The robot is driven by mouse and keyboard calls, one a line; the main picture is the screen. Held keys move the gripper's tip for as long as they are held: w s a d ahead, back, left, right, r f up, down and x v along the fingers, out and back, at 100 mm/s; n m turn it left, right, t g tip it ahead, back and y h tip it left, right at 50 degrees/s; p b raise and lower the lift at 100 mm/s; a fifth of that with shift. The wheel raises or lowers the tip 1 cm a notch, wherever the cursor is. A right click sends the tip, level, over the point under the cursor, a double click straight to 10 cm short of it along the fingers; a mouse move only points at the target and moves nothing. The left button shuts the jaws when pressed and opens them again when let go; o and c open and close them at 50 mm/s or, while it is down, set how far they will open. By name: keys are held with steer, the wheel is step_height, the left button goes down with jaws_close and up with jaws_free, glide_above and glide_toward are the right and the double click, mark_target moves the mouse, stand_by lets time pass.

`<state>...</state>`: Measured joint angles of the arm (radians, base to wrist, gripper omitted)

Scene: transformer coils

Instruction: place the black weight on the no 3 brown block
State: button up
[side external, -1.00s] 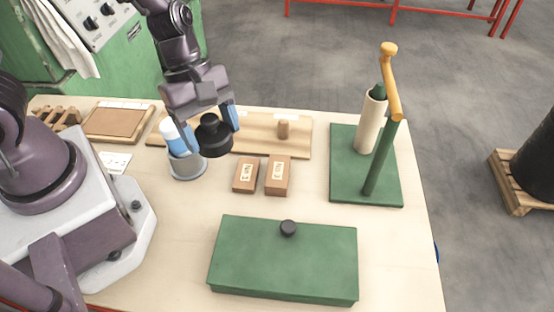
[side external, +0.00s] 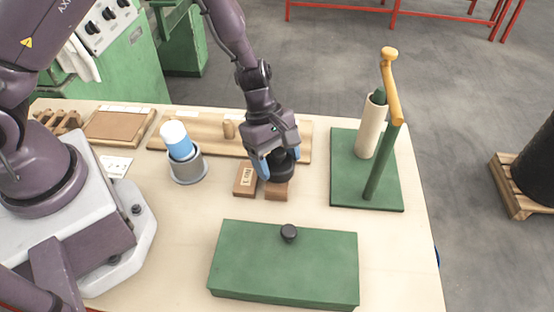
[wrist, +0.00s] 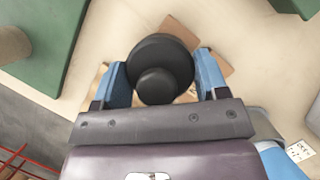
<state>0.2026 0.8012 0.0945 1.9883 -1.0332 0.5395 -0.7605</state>
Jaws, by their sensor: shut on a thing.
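The black weight (side external: 284,166), a round disc with a knob, is between the blue fingers of my gripper (side external: 278,167), which is shut on it. It also shows between the fingers in the wrist view (wrist: 160,62). Two brown blocks stand side by side on the table. The right block (side external: 277,191), the one that appears to be no 3, is below the weight and partly hidden by it; its label is covered. The left block (side external: 245,180) shows its label. I cannot tell whether the weight touches the right block.
A grey cup with a blue and white cylinder (side external: 179,143) stands left of the blocks. A wooden board (side external: 205,128) lies behind. A green box (side external: 285,262) is in front, and a green stand (side external: 383,160) with a pale roll is to the right.

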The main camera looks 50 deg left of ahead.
steer(key=shift+f, duration=0.35)
steer(key=o, duration=1.4)
steer(key=shift+f, duration=0.2)
steer(key=shift+r, duration=0.1)
steer(key=s+a+r+m, duration=0.1)
steer(key=a+r+m, duration=0.15)
steer(key=r, duration=0.65)
steer(key=s+a+r+m, duration=0.1)
steer(key=a+r, duration=0.2)
steer(key=r, duration=0.6)
steer(key=s+a+r+m+t+y, duration=0.1)
steer(key=s+r+m+t, duration=0.1)
steer(key=s+r+m, duration=0.2)
steer(key=s+a+r+m+t+y, duration=0.1)
steer(key=s+a+r+m+y, duration=0.1)
steer(key=s+r+m, duration=0.2)
steer(key=s+a+r+m+t+y, duration=0.1)
steer(key=s+a+r+m+t, duration=0.1)
steer(key=s+r+m, duration=0.3)
steer(key=shift+s+a+m+t, duration=0.25)
steer(key=shift+s+m+t, duration=0.05)
steer(key=shift+s+m, duration=0.45)
